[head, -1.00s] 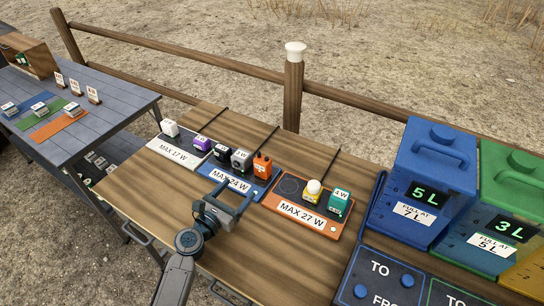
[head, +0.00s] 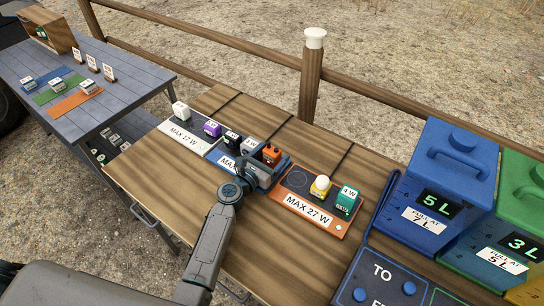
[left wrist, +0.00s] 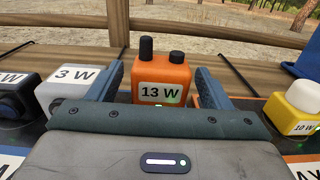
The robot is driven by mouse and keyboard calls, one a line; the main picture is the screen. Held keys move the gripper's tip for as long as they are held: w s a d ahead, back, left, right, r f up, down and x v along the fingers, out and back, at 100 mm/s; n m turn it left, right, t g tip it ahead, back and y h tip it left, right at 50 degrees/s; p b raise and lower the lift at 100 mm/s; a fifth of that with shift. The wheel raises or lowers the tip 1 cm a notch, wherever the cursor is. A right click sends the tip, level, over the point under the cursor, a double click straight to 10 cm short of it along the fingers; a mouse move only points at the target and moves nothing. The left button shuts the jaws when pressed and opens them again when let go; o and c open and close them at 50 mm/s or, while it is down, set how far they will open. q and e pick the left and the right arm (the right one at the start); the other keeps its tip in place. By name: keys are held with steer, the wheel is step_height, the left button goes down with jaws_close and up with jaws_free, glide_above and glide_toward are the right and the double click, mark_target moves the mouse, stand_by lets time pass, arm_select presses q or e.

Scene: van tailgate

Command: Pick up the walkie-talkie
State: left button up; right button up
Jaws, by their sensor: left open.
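The orange walkie-talkie (head: 271,154) stands upright at the right end of the blue "MAX 24 W" board (head: 225,160). In the left wrist view the walkie-talkie (left wrist: 162,78) carries a "13 W" label and has two dark knobs on top. My left gripper (head: 267,167) is open, low over the board, with its fingers reaching toward the walkie-talkie. In the left wrist view one finger is on each side of it; the gripper body hides its lower part. I cannot tell whether the fingers touch it. My right gripper is not in view.
A grey "3 W" device (left wrist: 70,82) stands close left of the left finger. A yellow device with a white top (head: 320,187) and a green one (head: 347,200) stand on the orange "MAX 27 W" board (head: 300,207). Blue container (head: 445,180) stands at right.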

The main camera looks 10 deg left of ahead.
arm_select(q)
steer(key=shift+x, duration=1.15)
steer(key=shift+s, duration=0.1)
steer(key=c, duration=1.1)
steer(key=shift+c, duration=0.3)
steer(key=shift+r, duration=0.15)
